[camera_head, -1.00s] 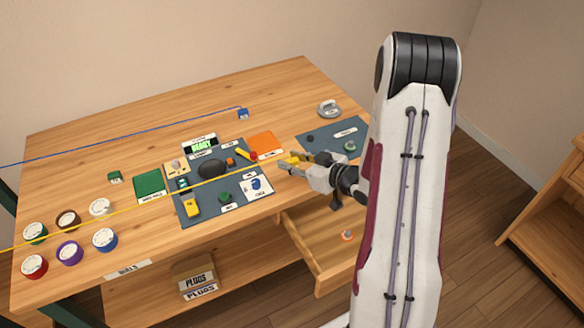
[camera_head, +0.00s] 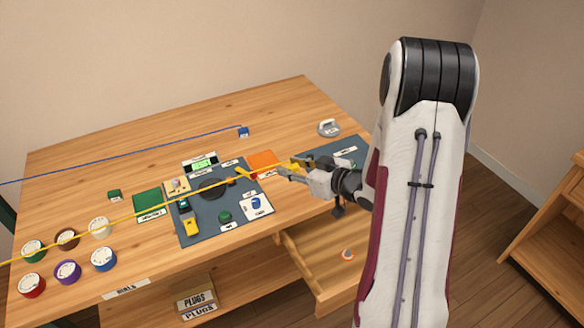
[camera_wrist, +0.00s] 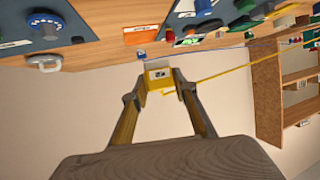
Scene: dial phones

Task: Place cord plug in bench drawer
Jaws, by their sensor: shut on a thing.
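My gripper (camera_head: 290,169) is shut on a yellow cord plug (camera_wrist: 160,77), held above the right part of the bench. In the wrist view the plug sits between the two fingertips. A yellow cord (camera_head: 130,216) runs from it to the left across the bench. The bench drawer (camera_head: 302,262) is pulled open below the front edge, lower in the picture than my gripper. A small orange and white item (camera_head: 347,254) lies inside it, and my arm hides its right part.
A blue plug (camera_head: 243,132) with a blue cord lies at the back. A dark mat (camera_head: 220,208) holds phone parts. Several round dials (camera_head: 103,259) stand at the left. A plugs box (camera_head: 197,300) is on the lower shelf. The drawer has bare floor around the small item.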

